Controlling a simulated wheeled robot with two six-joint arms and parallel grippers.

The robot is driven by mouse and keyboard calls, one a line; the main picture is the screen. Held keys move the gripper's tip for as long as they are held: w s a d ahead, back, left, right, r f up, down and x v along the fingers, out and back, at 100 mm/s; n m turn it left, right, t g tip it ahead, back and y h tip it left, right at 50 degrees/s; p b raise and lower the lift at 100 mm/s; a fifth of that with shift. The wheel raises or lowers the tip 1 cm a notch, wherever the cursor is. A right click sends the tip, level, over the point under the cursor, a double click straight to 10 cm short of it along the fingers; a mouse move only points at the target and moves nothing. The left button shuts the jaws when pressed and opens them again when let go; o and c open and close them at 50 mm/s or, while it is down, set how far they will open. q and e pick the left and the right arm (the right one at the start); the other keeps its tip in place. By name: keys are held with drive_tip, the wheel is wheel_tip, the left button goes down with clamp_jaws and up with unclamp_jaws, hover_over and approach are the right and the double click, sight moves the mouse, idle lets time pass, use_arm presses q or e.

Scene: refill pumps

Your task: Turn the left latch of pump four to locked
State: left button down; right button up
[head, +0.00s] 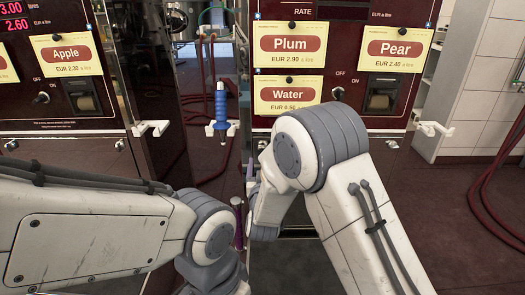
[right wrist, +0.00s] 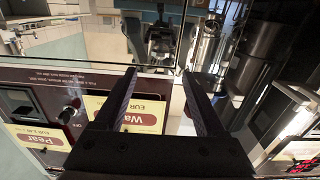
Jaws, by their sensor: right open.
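No pump number is readable. The dark red pump panel (head: 340,114) with Plum, Pear and Water cards stands ahead on the right. In the head view my right arm hides that gripper. My left gripper is out of sight.
Another pump panel (head: 60,80) with an Apple card stands on the left. A blue-handled nozzle (head: 221,108) hangs between the pumps. White hooks (head: 150,128) (head: 433,129) project beside the panels. Red hoses (head: 495,165) hang at the far right. Open floor (head: 445,215) shows right of the pump.

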sight(262, 148)
drive_tip(key=w+b, duration=0.1)
drive_tip(key=w, duration=0.7)
drive_tip(key=shift+w, duration=0.1)
clamp_jaws()
